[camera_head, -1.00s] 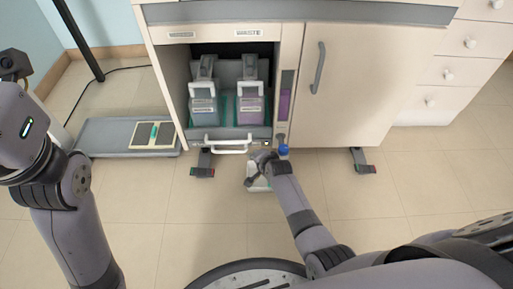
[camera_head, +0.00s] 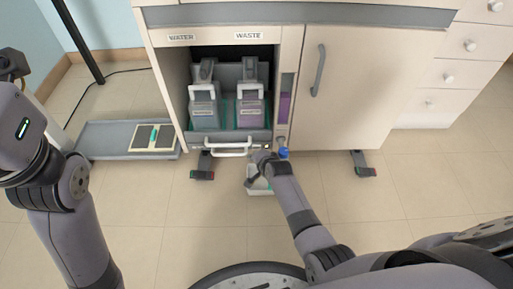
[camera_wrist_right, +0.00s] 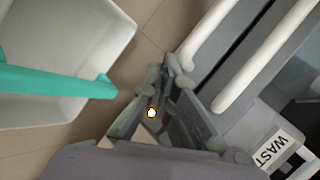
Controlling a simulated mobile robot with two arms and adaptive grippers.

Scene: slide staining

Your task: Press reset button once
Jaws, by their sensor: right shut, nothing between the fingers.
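My right gripper (camera_head: 262,156) is shut and empty, low in front of the cabinet, by the right end of the drawer's lower front edge. It also shows in the right wrist view (camera_wrist_right: 165,72), with its fingertips together. A small bright yellow-white spot (camera_wrist_right: 152,113) shows between its finger links there. I cannot tell whether this is the reset button, and no reset label is readable. Contact between the fingertips and the cabinet cannot be made out. My left arm stands at the left; its gripper is not clearly in view.
The open bay holds a WATER bottle (camera_head: 204,107) and a WASTE bottle (camera_head: 250,105) above white handles (camera_head: 230,149). A grey platform (camera_head: 100,138) stands left.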

